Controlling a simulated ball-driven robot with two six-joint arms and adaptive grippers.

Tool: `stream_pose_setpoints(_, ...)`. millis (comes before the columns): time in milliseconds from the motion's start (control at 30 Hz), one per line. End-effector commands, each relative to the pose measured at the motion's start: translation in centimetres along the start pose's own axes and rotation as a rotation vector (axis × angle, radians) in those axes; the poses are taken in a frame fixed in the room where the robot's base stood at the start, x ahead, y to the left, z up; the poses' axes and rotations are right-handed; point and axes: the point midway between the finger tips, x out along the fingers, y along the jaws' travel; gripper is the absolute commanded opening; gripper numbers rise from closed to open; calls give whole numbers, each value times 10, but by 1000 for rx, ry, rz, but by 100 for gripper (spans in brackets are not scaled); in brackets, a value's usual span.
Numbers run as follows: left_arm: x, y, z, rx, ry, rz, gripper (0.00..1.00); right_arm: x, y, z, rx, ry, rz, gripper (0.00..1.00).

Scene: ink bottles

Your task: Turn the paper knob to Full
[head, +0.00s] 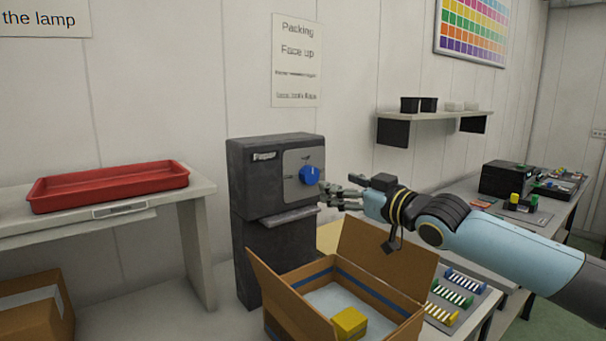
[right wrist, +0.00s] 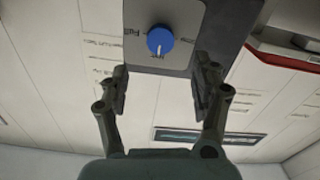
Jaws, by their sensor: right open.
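The paper knob (head: 309,175) is a round blue dial on the grey plate (head: 293,163) of a dark dispenser (head: 240,180). In the right wrist view the knob (right wrist: 160,40) has a white pointer line and lettering around it, with "Full" readable to its left; that view is turned, and the line points down in it, away from "Full". My right gripper (head: 325,194) is open and empty, just right of the knob. In the right wrist view its fingers (right wrist: 163,88) are spread below the knob, not touching it. My left gripper is out of view.
An open cardboard box (head: 390,253) with a yellow block (head: 349,322) stands in front of the dispenser. A red tray (head: 110,186) lies on the left table. A ledge (head: 290,215) juts out below the knob. A shelf (head: 440,114) hangs behind my right arm.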

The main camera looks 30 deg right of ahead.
Motion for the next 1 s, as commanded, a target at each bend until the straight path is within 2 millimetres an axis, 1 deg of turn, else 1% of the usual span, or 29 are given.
stream_pose_setpoints(133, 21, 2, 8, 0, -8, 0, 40, 15, 0, 5, 3, 4, 4, 65)
stream_pose_setpoints(200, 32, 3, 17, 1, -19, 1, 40, 25, -2, 6, 3, 5, 0, 65)
stream_pose_setpoints(300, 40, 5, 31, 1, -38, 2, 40, 46, -1, 5, 7, 5, 3, 65)
stream_pose_setpoints(367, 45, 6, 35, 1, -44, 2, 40, 58, -1, 4, 7, 3, 1, 65)
stream_pose_setpoints(467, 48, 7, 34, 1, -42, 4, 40, 77, -1, 2, 7, 2, 0, 65)
stream_pose_setpoints(600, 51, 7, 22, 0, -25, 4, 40, 95, -1, 2, 4, 0, 0, 65)
stream_pose_setpoints(700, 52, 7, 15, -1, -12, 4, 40, 102, -1, 1, 1, -1, -1, 65)
stream_pose_setpoints(767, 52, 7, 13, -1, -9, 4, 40, 104, -1, 2, 1, -2, -1, 65)
stream_pose_setpoints(1000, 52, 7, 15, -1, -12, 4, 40, 105, -1, 2, 0, -2, -2, 65)
